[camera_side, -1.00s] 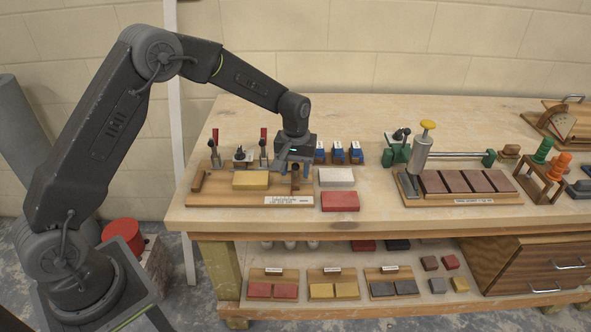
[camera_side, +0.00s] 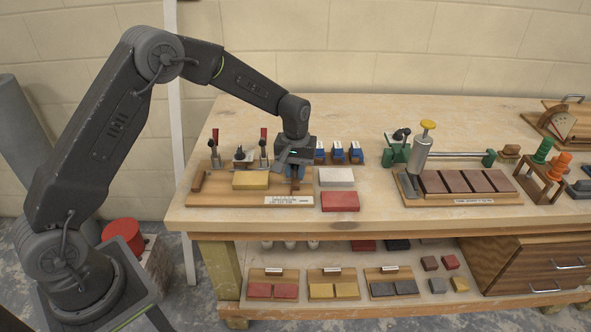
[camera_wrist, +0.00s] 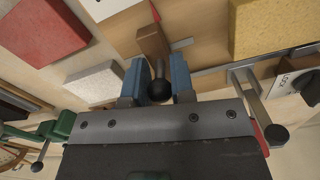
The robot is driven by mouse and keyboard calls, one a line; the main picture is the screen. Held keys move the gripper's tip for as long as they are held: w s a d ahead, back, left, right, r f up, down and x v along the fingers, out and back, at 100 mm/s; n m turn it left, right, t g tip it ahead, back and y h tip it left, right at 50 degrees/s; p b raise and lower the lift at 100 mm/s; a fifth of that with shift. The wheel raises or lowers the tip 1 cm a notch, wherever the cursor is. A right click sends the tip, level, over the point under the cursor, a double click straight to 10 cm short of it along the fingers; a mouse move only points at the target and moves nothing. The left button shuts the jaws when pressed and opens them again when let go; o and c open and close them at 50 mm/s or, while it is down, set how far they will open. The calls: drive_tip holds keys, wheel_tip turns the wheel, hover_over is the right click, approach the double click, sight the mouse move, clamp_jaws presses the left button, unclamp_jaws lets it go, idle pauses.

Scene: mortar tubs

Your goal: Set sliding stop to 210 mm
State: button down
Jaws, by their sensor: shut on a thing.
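The sliding stop is a small brown wooden block (camera_side: 295,188) at the right end of the wooden jig board (camera_side: 225,199). It also shows in the wrist view (camera_wrist: 152,42), with a round black knob (camera_wrist: 158,90) beside it. My gripper (camera_side: 294,174) is over the stop. In the wrist view its blue fingers (camera_wrist: 158,85) are on both sides of the knob, shut on it. A scale label (camera_side: 289,200) runs along the board's front edge; its numbers are too small to read. A yellow brick (camera_side: 250,180) lies on the board left of the stop.
Clamps with red handles (camera_side: 264,145) stand behind the board. A white block (camera_side: 336,177) and a red block (camera_side: 340,201) lie close to its right. Blue-and-white items (camera_side: 338,152) stand behind them. A green fixture (camera_side: 397,150) is further right.

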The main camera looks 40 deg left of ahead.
drive_tip(key=shift+s+a, duration=0.95)
drive_tip(key=c, duration=1)
unclamp_jaws()
wheel_tip(320, 180, up, 14)
drive_tip(key=shift+f, duration=0.1)
